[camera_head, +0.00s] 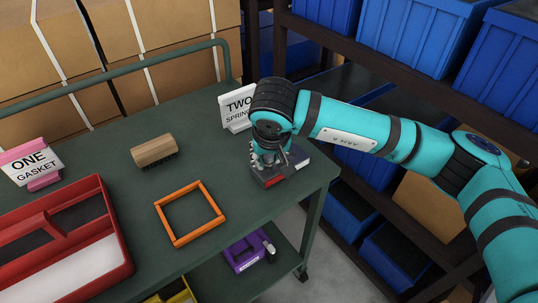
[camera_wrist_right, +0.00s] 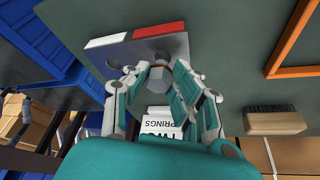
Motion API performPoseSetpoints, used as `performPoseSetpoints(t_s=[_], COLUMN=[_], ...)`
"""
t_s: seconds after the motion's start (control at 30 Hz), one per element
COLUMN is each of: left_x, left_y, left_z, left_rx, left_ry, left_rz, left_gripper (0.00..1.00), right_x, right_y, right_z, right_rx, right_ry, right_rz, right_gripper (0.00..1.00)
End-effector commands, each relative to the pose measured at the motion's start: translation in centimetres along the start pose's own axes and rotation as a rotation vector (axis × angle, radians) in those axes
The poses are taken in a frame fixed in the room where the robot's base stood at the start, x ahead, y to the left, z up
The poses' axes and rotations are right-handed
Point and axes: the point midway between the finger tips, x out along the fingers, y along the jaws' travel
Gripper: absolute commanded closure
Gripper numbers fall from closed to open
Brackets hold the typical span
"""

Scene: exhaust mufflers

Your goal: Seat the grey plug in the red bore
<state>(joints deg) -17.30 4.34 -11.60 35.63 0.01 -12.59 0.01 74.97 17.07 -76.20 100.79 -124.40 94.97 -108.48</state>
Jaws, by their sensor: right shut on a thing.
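A grey block (camera_wrist_right: 100,56) with a red strip (camera_wrist_right: 158,31) and a white strip (camera_wrist_right: 105,41) along one edge lies on the green table. It also shows under my right gripper in the head view (camera_head: 299,163). My right gripper (camera_head: 271,163) points down at the block and is shut on the grey plug (camera_wrist_right: 160,72), seen between its fingers (camera_wrist_right: 160,84) in the wrist view. The plug is on the red strip's side, beside or over a dark round bore (camera_wrist_right: 154,57). Whether its lower end is in the bore is hidden. My left gripper is not in view.
A "TWO SPRINGS" sign (camera_head: 237,105) stands close behind my right gripper. A brush (camera_head: 154,151), an orange frame (camera_head: 189,214), a red tray (camera_head: 128,262) and a "ONE GASKET" sign (camera_head: 31,164) lie further left. Shelves with blue bins (camera_head: 425,35) stand at right.

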Motion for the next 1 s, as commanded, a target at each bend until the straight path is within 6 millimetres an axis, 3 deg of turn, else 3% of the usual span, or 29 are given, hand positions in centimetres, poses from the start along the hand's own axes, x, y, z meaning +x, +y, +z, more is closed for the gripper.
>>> performPoseSetpoints(t_s=[1.0], left_x=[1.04], left_y=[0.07], left_z=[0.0], left_rx=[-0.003], left_ry=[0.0], left_rz=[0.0], left_gripper=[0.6], right_x=[0.08], right_y=[-0.01], right_z=[-0.01], right_rx=[0.0], right_ry=[0.001], right_rz=[0.0], right_gripper=[1.0])
